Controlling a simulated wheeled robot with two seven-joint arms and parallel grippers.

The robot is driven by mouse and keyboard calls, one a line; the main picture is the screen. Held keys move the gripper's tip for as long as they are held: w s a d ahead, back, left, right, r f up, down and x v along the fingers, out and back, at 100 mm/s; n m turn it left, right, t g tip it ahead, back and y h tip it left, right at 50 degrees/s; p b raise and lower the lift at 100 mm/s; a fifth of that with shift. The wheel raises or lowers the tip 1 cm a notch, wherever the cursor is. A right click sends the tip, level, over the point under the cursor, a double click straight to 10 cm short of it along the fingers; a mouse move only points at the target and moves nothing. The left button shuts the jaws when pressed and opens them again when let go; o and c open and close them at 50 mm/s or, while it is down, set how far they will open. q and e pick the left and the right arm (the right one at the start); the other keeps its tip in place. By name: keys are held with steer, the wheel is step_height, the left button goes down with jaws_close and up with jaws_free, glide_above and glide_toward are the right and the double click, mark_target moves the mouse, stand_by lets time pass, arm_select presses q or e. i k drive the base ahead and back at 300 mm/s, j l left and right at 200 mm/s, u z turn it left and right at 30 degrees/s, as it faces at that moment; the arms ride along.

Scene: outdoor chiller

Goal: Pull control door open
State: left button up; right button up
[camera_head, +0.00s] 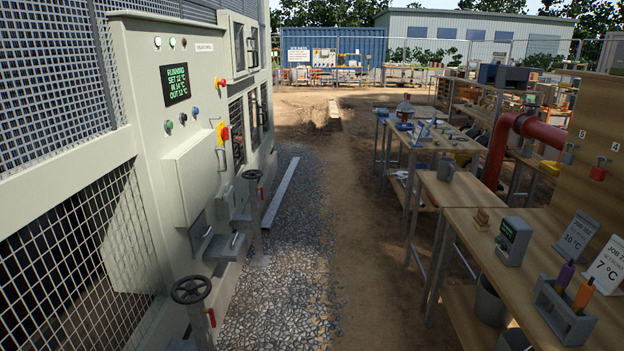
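The chiller's cream control panel (135,60) stands at the left, with a dark green-text display (175,84) reading RUNNING and several buttons. Below the display, a raised cream cover (193,178) sticks out from the panel front. A metal pull handle (221,160) is at its right, under a red and yellow switch (222,133). Which flat panel is the control door is hard to tell, and I see no clearly open door there. Neither of my grippers is in view.
Two handwheel valves stand before the chiller, one near (191,289) and one farther (252,175). Wooden workbenches (545,235) line the right, holding signs, a grey holder (566,312) and a small meter (513,240).

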mark_target(198, 169)
steer(key=i, duration=1.7)
